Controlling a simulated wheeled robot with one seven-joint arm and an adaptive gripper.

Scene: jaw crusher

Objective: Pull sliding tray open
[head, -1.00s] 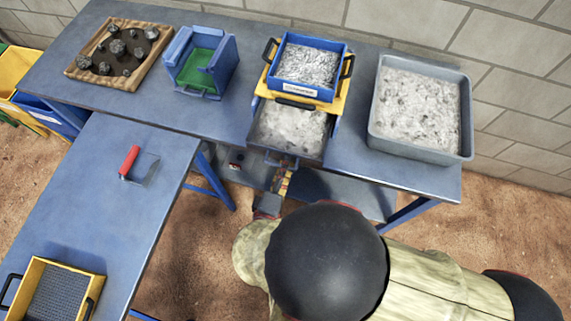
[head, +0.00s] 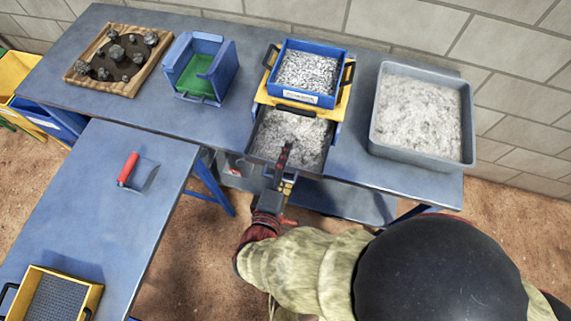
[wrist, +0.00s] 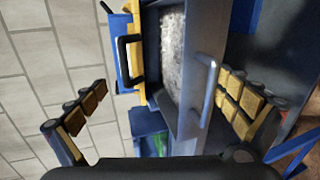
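The sliding tray (head: 318,162) holds grey gravel and sticks out at the front of the bench, below a yellow frame (head: 341,112). In the wrist view the tray's bar handle (wrist: 206,88) lies between my finger lines, nearer the right finger. My gripper (head: 284,158) is at the tray's front and overlaps it in the head view, hiding the handle there. In the wrist view my gripper (wrist: 165,88) is open, with its two padded fingers wide apart. No contact with the handle is clear.
A blue gravel box (head: 309,72) sits on the yellow frame. A grey gravel tub (head: 380,145) stands to the right. A blue box with a green floor (head: 224,72) and a wooden rock tray (head: 85,83) stand left. A red-handled tool (head: 128,167) lies on the side table.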

